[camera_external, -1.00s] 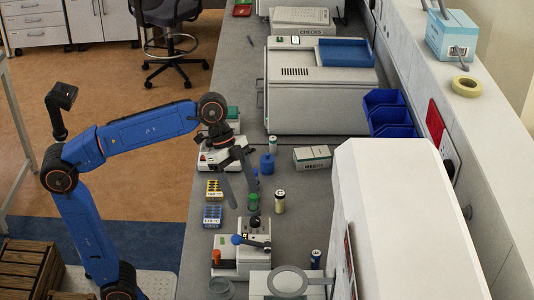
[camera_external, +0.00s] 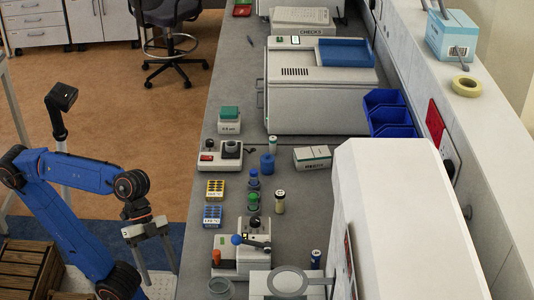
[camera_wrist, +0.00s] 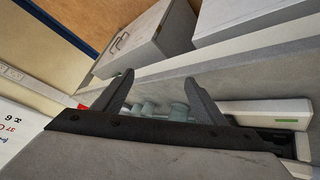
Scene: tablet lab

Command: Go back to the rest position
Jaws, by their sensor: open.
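My gripper (camera_external: 155,241) is at the lower left in the external view, left of the bench's near side edge and over the floor area. Its fingers point downward and are apart, with nothing between them. My blue arm is folded back at the left, clear of the bench. In the wrist view my gripper's two dark fingers (camera_wrist: 160,92) stand apart, and blurred pale shapes show behind the gap.
The grey bench (camera_external: 232,75) holds a small device with black knobs (camera_external: 221,155), yellow (camera_external: 215,189) and blue (camera_external: 212,216) racks, and several small vials. A large white machine (camera_external: 405,215) stands at right. Wooden crates (camera_external: 27,265) sit at lower left.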

